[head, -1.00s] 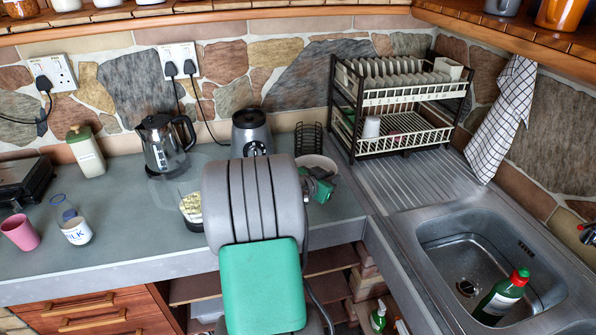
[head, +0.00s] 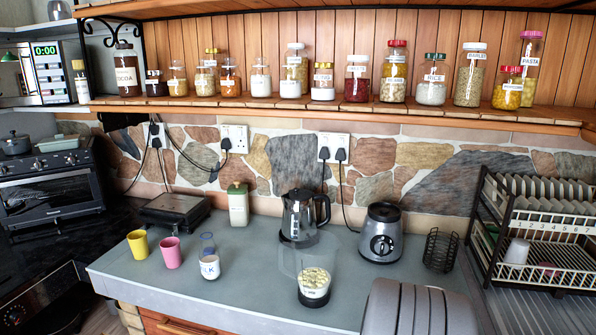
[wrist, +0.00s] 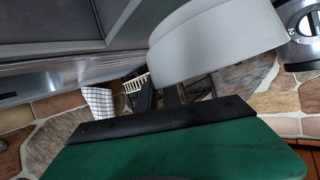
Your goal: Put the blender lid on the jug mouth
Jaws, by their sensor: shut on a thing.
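The blender jug (head: 314,283) is clear and stands upright on the grey counter, with pale pieces in its dark-based bottom; its mouth is hard to make out. The blender base (head: 382,236), silver with a dial, stands behind it to the right and shows at the right edge of the wrist view (wrist: 303,28). In the wrist view my gripper (wrist: 174,93) is shut on a pale grey-white rounded thing, which looks like the blender lid (wrist: 215,45). The fingertips are mostly hidden. The gripper and lid are not visible in the head view.
A kettle (head: 298,214) stands close behind the jug. A milk bottle (head: 209,262), a pink cup (head: 170,252) and a yellow cup (head: 139,243) stand to the left. A dish rack (head: 545,225) is at right. The counter's front left is clear.

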